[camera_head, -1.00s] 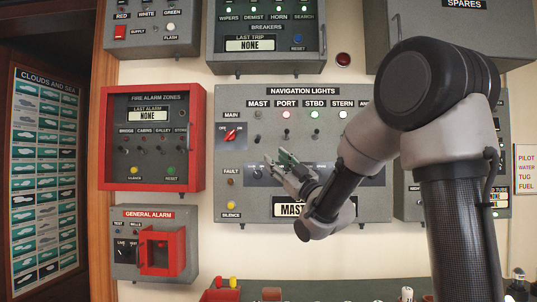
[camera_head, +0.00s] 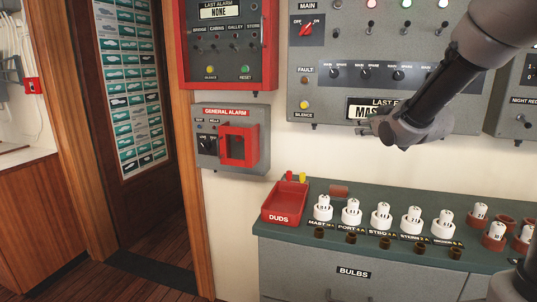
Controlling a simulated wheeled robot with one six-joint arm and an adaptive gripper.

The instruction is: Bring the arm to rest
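My arm comes in from the upper right. My gripper (camera_head: 364,128) hangs in front of the lower edge of the navigation lights panel (camera_head: 332,103), covering part of its label plate. It is above the bulb counter (camera_head: 300,234) and apart from it. The fingers are small and partly hidden by the wrist, so I cannot tell whether they are open or shut. I see nothing held in them.
A red DUDS tray (camera_head: 284,215) stands at the counter's left end. Several white bulbs, including one at the left (camera_head: 323,208), stand along it. The general alarm box (camera_head: 238,147) is on the wall. A doorway and wooden floor (camera_head: 150,250) are at the left.

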